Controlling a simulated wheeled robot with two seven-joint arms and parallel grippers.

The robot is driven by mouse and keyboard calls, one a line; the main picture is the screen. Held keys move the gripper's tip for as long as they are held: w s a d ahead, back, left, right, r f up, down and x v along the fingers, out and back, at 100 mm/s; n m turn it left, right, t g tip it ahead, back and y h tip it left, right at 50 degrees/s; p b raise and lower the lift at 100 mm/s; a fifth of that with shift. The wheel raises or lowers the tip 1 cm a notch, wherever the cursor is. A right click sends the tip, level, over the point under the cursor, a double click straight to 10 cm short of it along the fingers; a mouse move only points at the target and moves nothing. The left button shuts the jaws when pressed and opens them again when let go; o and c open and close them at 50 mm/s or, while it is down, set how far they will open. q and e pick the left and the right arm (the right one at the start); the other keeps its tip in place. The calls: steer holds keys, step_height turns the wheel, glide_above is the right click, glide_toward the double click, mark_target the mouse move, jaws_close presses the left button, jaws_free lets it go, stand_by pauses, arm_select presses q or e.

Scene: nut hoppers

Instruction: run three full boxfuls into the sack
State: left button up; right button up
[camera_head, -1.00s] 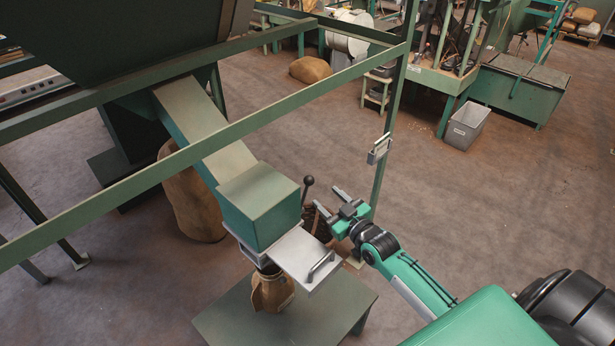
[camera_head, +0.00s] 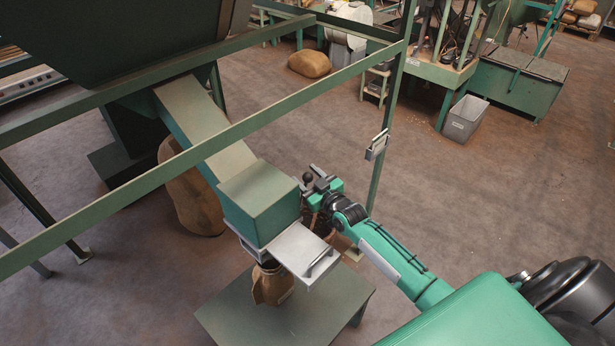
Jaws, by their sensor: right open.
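A green measuring box (camera_head: 260,203) sits at the lower end of a sloping chute (camera_head: 204,128) from the dark green hopper (camera_head: 110,35). A light metal slide plate (camera_head: 299,247) with a bar handle (camera_head: 322,261) sticks out under the box. Below it a brown sack (camera_head: 271,285) stands upright on a green stand (camera_head: 290,322); its mouth is hidden. A lever with a dark round knob (camera_head: 308,177) rises beside the box. My right gripper (camera_head: 308,182) is open, with its fingers around or right beside the knob; I cannot tell if they touch. My left gripper is not in view.
A green frame rail (camera_head: 215,143) crosses in front of the chute and meets a post (camera_head: 388,130) bearing a small grey box (camera_head: 377,145). A full sack (camera_head: 190,195) stands behind the chute. The floor at right is clear up to a grey bin (camera_head: 465,119).

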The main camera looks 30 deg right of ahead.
jaws_close()
steer(key=shift+f, duration=0.1)
